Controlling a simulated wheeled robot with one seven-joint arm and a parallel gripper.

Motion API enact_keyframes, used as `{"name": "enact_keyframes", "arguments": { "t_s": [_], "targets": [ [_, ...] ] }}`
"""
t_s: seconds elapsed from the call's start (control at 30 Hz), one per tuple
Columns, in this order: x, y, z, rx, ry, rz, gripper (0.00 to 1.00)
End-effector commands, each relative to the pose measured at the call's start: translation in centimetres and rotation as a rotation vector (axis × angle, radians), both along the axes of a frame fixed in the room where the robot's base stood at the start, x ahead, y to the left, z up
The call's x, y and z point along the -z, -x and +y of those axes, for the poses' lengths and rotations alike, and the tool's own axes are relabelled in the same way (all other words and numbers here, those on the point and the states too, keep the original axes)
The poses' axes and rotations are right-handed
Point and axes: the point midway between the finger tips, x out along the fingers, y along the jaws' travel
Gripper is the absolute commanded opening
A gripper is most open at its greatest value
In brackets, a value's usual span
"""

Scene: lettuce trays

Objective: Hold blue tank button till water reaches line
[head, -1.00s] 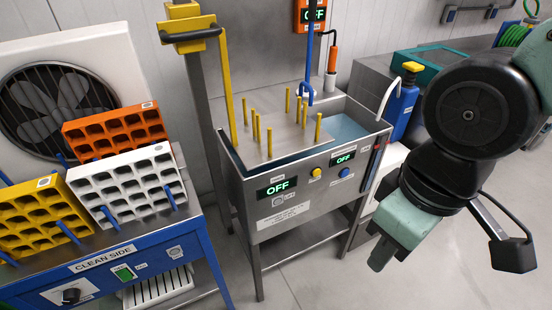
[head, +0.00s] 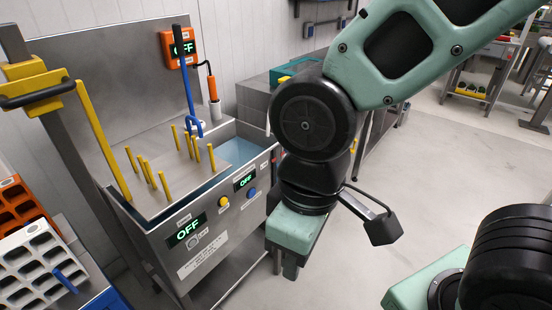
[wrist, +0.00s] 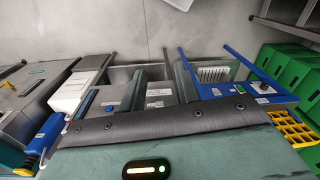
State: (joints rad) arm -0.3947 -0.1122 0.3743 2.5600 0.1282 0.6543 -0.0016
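The steel tank (head: 215,235) stands left of centre in the head view, with pale blue water (head: 231,152) at its right end. The blue button (head: 252,193) is on its front, below a small green OFF display (head: 245,180). A fill line cannot be made out clearly. My gripper (head: 290,270) hangs in front and right of the tank, pointing down, apart from the button. In the wrist view its two fingers (wrist: 160,84) are spread with nothing between them, and the tank front lies beyond. Both displays read OFF.
A yellow button (head: 223,202) and larger OFF display (head: 187,231) share the tank front. White (head: 40,262) and orange trays stand at left. Floor (head: 430,165) to the right is clear.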

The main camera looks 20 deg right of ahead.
Motion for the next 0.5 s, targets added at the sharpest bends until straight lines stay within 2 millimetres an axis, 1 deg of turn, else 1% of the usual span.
{"name": "enact_keyframes", "arguments": {
  "t_s": [0.03,0.1,0.5],
  "targets": [
    [0.0,0.0,0.0,0.0,0.0,0.0,0.17],
    [0.0,0.0,0.0,0.0,0.0,0.0,0.0],
    [0.0,0.0,0.0,0.0,0.0,0.0,0.0]
  ]
}}
